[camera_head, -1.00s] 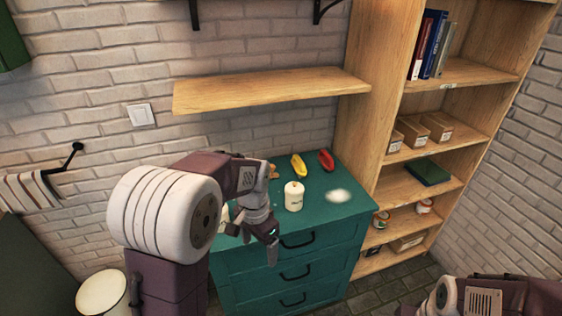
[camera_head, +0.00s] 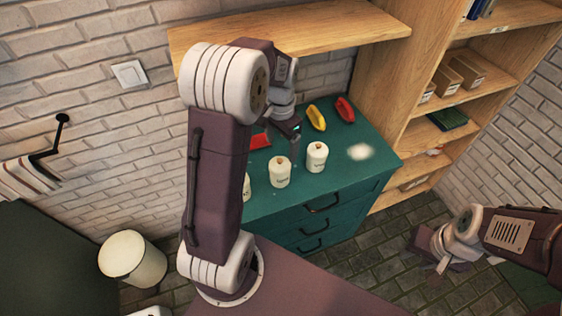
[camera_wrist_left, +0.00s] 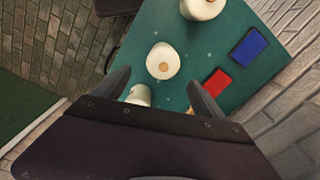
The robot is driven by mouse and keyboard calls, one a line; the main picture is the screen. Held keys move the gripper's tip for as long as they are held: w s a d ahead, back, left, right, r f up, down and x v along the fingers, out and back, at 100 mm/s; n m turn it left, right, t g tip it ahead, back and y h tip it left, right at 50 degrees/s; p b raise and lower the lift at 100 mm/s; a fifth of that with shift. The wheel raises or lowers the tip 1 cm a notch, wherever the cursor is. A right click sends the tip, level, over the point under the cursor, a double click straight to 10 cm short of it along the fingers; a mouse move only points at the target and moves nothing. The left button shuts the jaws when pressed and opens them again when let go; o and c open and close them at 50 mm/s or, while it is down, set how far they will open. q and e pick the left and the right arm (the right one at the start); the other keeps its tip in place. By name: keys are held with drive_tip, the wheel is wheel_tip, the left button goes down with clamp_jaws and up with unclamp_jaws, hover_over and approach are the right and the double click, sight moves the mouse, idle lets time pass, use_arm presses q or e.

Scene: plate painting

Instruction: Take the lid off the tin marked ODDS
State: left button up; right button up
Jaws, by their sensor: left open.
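Three cream tins stand on the green cabinet top (camera_head: 375,172): a right one (camera_head: 317,157), a middle one (camera_head: 280,173) and a left one (camera_head: 247,187) partly behind my left arm. The right and middle tins bear dark marks too small to read, so I cannot tell which says ODDS. In the left wrist view, one tin (camera_wrist_left: 163,57) shows a round lid with a brown knob. Two others show there, at the top (camera_wrist_left: 203,6) and near the finger (camera_wrist_left: 139,94). My left gripper (camera_head: 296,143) is open and empty above the cabinet. My right gripper (camera_head: 437,256) hangs over the floor, its jaws unclear.
A yellow dish (camera_head: 316,118) and a red dish (camera_head: 345,109) lie at the back of the cabinet. A red block (camera_wrist_left: 216,82) and a blue block (camera_wrist_left: 248,47) lie near the tins. A wooden shelf (camera_head: 310,30) juts out above. A bookcase (camera_head: 425,60) stands right.

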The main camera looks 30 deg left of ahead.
sight(280, 161)
use_arm(q)
drive_tip(key=f, duration=0.2)
drive_tip(key=w+a+f, duration=0.1)
drive_tip(key=shift+f, duration=0.15)
drive_tip(key=f, duration=0.3)
drive_tip(key=s+f+p, duration=0.1)
drive_tip(key=shift+d+f, duration=0.15)
drive_tip(key=shift+d, duration=0.1)
drive_tip(key=shift+w+a+f, duration=0.2)
drive_tip(key=shift+w+f, duration=0.1)
drive_tip(key=shift+f, duration=0.05)
drive_tip(key=shift+s+d, duration=0.15)
drive_tip(key=shift+s, duration=0.1)
drive_tip(key=c, duration=1.6)
drive_tip(key=shift+o, duration=0.2)
